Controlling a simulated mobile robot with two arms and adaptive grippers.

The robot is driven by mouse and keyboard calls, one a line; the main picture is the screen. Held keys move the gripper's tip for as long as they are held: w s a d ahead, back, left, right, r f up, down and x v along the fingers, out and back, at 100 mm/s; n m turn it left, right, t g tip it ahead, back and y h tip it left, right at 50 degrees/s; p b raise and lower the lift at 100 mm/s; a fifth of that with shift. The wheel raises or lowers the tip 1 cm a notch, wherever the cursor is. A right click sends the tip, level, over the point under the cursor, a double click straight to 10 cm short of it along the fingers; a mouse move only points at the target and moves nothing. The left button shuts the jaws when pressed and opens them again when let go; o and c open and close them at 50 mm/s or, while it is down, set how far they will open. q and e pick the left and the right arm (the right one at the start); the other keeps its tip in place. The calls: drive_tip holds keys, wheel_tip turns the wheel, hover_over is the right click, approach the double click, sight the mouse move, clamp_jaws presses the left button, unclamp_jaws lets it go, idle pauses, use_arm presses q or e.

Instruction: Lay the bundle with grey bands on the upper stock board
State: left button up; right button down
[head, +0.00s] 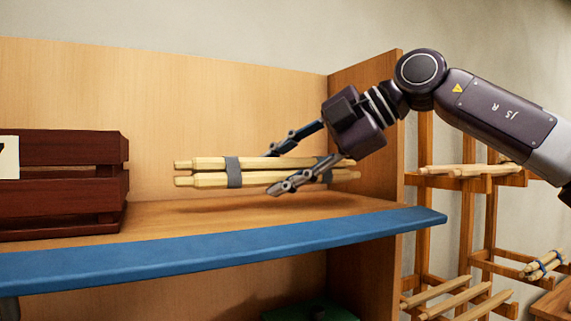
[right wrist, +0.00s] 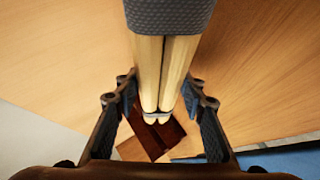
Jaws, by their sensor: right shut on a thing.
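The bundle with grey bands (head: 260,171) is a few pale wooden rods bound by two dark grey bands. It lies about level, a little above the upper stock board (head: 200,222), with a shadow below it. The board is light wood with a blue front edge. My right gripper (head: 271,170) is shut on the bundle, one finger on its near side and one behind. In the right wrist view the bundle (right wrist: 166,65) runs between the fingers (right wrist: 163,90), with a grey band at the top. My left gripper is not in view.
A dark red slatted crate (head: 68,178) stands on the board at the left. A wooden side wall (head: 365,140) closes the right end. A rack (head: 466,215) with loose rods and a blue-banded bundle (head: 543,264) is at right. A green thing (head: 310,311) shows below.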

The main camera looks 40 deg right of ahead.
drive_tip(key=shift+w+d+r, duration=0.15)
drive_tip(key=shift+w, duration=0.25)
wheel_tip(320, 180, down, 3)
drive_tip(key=shift+b, duration=1.2)
drive_tip(key=shift+s+f+b, duration=0.1)
drive_tip(key=shift+f+b, duration=0.3)
drive_tip(key=shift+f, duration=0.4)
drive_tip(key=c, duration=1.5)
unclamp_jaws()
drive_tip(key=o, duration=0.3)
drive_tip(key=shift+a, duration=0.25)
